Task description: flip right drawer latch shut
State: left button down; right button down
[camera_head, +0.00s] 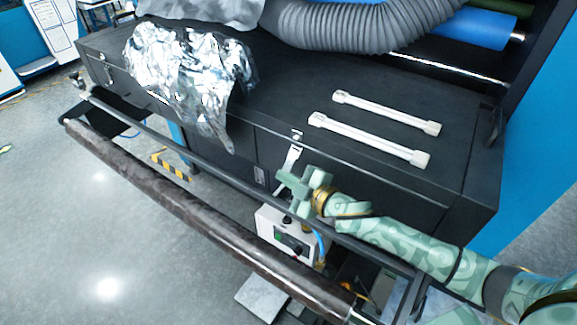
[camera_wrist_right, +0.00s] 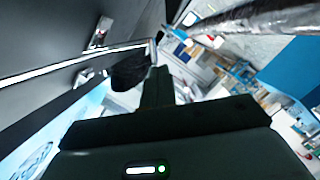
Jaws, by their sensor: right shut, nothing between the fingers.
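The right drawer latch (camera_head: 291,156) is a pale metal strap on the front of the long black cabinet (camera_head: 350,180). Its upper end is near a small metal catch (camera_head: 297,136) by the top edge, and its lower end slants down to the left. My right gripper (camera_head: 286,178) is just below and beside the latch, shut and empty; contact cannot be told. In the right wrist view, the shut fingers (camera_wrist_right: 158,78) point away past a metal fitting (camera_wrist_right: 100,32) on a dark face. My left gripper is not in view.
Two white handles (camera_head: 370,138) lie on the cabinet top, with crumpled silver foil (camera_head: 185,75) at left and a grey ribbed hose (camera_head: 350,25) behind. A dark roller (camera_head: 190,215) runs along the front. A white control box (camera_head: 285,235) sits below my gripper.

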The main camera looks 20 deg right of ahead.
jog(key=shift+w+d+f+n+t+b, duration=0.15)
jog(key=shift+f+n+t+b, duration=0.25)
jog(key=shift+n+b, duration=0.7)
jog(key=shift+w+d+f+n+t+b, duration=0.1)
jog(key=shift+d+f+n+t+b, duration=0.1)
jog(key=shift+f+n+b, duration=0.65)
jog(key=shift+w+d+f+n+t+b, duration=0.1)
jog(key=shift+f+n+t+b, duration=0.2)
jog(key=shift+n+b, duration=1)
